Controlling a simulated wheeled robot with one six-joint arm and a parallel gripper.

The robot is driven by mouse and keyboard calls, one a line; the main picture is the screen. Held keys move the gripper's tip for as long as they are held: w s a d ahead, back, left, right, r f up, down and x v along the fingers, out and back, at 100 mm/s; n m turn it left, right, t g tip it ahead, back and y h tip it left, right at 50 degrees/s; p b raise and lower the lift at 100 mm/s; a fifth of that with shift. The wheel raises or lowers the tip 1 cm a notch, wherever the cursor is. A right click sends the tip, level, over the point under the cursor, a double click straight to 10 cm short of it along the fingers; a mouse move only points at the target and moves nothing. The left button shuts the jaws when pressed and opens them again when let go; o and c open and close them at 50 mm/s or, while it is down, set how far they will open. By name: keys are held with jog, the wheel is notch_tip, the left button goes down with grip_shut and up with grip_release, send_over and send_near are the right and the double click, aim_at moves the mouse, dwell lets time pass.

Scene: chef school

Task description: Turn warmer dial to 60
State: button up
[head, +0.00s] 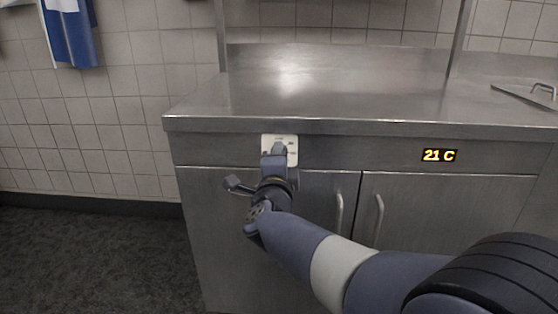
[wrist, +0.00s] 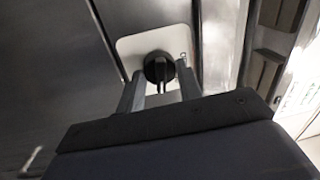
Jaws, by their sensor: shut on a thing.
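The warmer is a steel cabinet with a flat top. Its dial is a round black knob (wrist: 158,68) on a white plate (wrist: 128,47), seen in the wrist view. In the head view the plate (head: 292,143) sits on the cabinet's front, below the counter edge, and my gripper mostly hides the knob. My gripper (head: 278,150) is at the plate, its two fingers (wrist: 160,82) shut on the knob. The printed marks on the plate are too small to read. A lit display (head: 439,155) on the front panel reads 21 C.
The steel counter top (head: 330,90) above is clear in the middle. A metal lid with a handle (head: 535,92) lies at its right end. Two cabinet doors with upright handles (head: 339,219) are below the panel. A blue and white cloth (head: 70,33) hangs on the tiled wall.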

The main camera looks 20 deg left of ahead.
jog(key=o, duration=1)
jog(key=r+p+v, duration=0.1)
jog(key=p+v, duration=0.1)
jog(key=v, duration=0.8)
jog(key=shift+s+f, duration=0.4)
jog(key=shift+f, duration=0.1)
jog(key=shift+d, duration=0.1)
